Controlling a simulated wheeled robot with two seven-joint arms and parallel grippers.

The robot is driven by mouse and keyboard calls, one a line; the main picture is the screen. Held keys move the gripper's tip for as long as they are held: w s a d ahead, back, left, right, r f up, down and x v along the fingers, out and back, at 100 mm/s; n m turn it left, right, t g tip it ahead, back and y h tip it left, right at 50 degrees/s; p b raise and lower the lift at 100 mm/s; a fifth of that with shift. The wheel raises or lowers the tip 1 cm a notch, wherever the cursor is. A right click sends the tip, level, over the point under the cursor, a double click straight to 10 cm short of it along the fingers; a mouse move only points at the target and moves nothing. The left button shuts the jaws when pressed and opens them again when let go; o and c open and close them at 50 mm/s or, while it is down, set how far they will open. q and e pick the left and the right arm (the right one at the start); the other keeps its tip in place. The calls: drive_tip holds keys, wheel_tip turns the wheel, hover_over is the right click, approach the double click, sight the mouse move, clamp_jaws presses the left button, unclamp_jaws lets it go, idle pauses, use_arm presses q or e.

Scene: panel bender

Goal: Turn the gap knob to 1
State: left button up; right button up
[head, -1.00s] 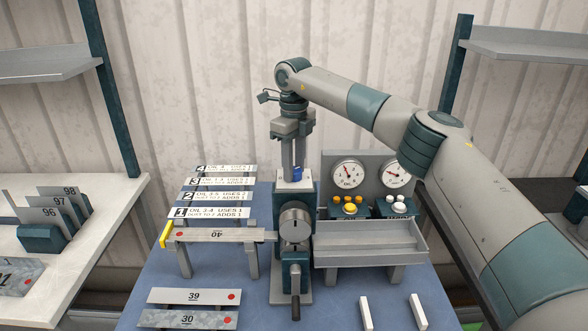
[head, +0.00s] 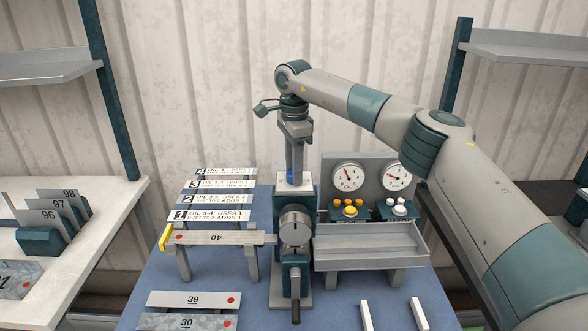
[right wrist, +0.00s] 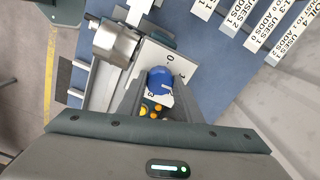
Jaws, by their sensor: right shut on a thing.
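The gap knob (head: 291,179) is a small blue knob on the white top plate of the bender, at the centre of the head view. In the right wrist view the blue knob (right wrist: 158,79) sits on a white dial plate (right wrist: 182,66) with the digits 0, 1 and 3 readable around it. A short white mark shows on the knob, but I cannot tell exactly which digit it points to. My right gripper (head: 291,178) reaches down from above and is shut on the knob, with one finger on each side. My left gripper is not in view.
A round grey dial (head: 295,226) and a crank are on the bender's front. Gauges (head: 348,177) and buttons stand to the right above a grey tray (head: 370,256). Numbered label strips (head: 208,214) and a strip marked 40 (head: 212,237) are to the left.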

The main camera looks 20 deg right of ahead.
drive_tip(key=n, duration=0.5)
drive_tip(key=shift+r, duration=0.15)
idle(0.5)
drive_tip(key=o, duration=1)
drive_tip(key=shift+o, duration=0.2)
